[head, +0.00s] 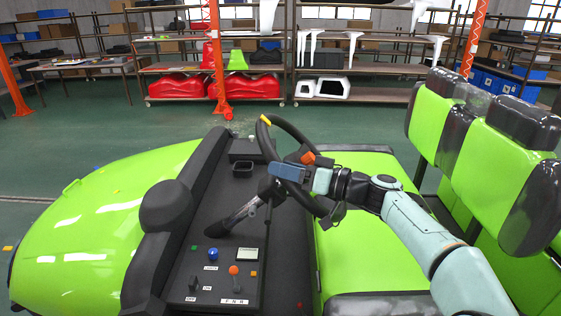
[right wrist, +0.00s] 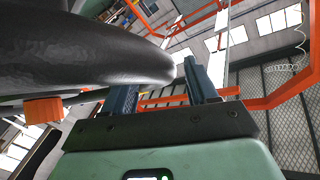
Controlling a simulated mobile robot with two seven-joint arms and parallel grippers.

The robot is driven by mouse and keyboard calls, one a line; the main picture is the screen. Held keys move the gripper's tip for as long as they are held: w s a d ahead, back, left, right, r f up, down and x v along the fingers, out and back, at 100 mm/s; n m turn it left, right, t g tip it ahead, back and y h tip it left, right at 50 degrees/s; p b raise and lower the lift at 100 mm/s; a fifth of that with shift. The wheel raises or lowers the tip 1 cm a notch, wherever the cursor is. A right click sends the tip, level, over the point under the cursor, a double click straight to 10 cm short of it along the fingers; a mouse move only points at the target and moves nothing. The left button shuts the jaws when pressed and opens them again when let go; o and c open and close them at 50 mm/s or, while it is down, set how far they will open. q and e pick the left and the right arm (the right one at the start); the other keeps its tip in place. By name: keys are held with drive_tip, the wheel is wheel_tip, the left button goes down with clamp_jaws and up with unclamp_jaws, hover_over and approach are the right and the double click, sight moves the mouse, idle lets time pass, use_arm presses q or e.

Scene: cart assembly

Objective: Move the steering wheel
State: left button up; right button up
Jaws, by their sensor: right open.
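The black steering wheel (head: 265,142) stands tilted on its column above the dark dashboard of the green cart. Its rim has a yellow mark at the top and an orange block near my gripper. My right gripper (head: 291,172) is open at the near right side of the wheel, its blue fingers overlapping the wheel in the head view. In the right wrist view the thick dark rim (right wrist: 75,50) fills the upper left and ends close by the open fingers (right wrist: 162,82). I cannot tell whether the rim lies between them. My left gripper is out of view.
The dashboard (head: 222,268) carries a blue knob, an orange-topped lever and a small display. Green seats with black headrests (head: 523,122) stand at the right. Shelves (head: 357,70) with red and white parts stand at the back, beyond open green floor.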

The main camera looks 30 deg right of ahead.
drive_tip(key=shift+x, duration=0.85)
clamp_jaws()
